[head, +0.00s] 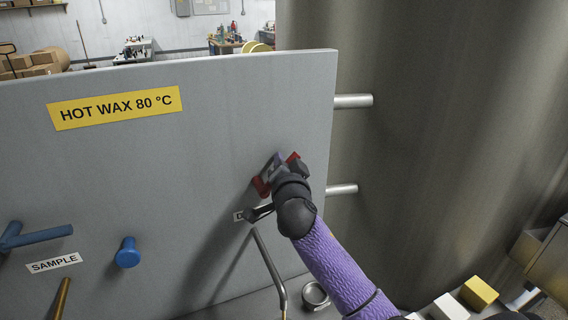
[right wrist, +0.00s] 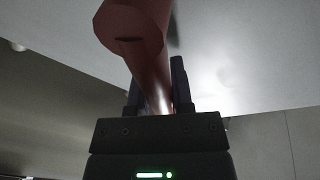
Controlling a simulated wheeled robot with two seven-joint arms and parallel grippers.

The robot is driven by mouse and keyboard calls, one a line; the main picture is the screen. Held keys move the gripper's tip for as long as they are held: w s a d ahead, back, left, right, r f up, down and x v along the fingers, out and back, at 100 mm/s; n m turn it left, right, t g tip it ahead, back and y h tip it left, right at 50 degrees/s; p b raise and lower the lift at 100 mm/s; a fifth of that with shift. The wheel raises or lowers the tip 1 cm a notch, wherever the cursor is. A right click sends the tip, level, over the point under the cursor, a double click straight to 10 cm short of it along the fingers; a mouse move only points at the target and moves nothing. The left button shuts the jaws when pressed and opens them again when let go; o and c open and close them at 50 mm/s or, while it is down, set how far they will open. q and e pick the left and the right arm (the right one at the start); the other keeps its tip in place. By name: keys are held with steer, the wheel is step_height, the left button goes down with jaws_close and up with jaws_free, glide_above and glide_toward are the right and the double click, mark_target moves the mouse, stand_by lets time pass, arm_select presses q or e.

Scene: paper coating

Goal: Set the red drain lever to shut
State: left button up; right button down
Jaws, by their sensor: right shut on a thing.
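The red drain lever (head: 261,187) is on the grey panel (head: 150,170), near the panel's right side. It runs at a slant, with one red part low on the left and another up on the right of my right gripper (head: 275,170). The right gripper is shut on the lever and hides much of it. In the right wrist view the lever (right wrist: 145,60) runs down between the two fingers (right wrist: 158,95). A label (head: 240,216) below the lever is mostly covered by my wrist. My left gripper is not in view.
A yellow sign (head: 115,107) reads HOT WAX 80 °C. Blue handles (head: 128,252) and a SAMPLE label (head: 54,263) are at the left. A bent metal pipe (head: 270,266) and a metal ring (head: 315,295) lie below. A large metal tank (head: 430,120) stands to the right.

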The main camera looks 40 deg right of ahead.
steer(key=shift+f, duration=0.1)
stand_by(0.6)
steer(key=f+m+p, duration=0.1)
steer(key=m, duration=0.1)
steer(key=d+f+m+y+p, duration=0.1)
steer(key=f+m, duration=0.1)
steer(key=m, duration=0.1)
steer(key=f+m+g+y+p, duration=0.1)
steer(key=m, duration=0.1)
steer(key=shift+s+d+f+m, duration=0.25)
steer(key=shift+d+f+m, duration=0.1)
steer(key=shift+f+m, duration=0.05)
steer(key=shift+f+p, duration=0.15)
steer(key=shift+p, duration=0.15)
stand_by(0.3)
steer(key=c, duration=0.8)
jaws_free()
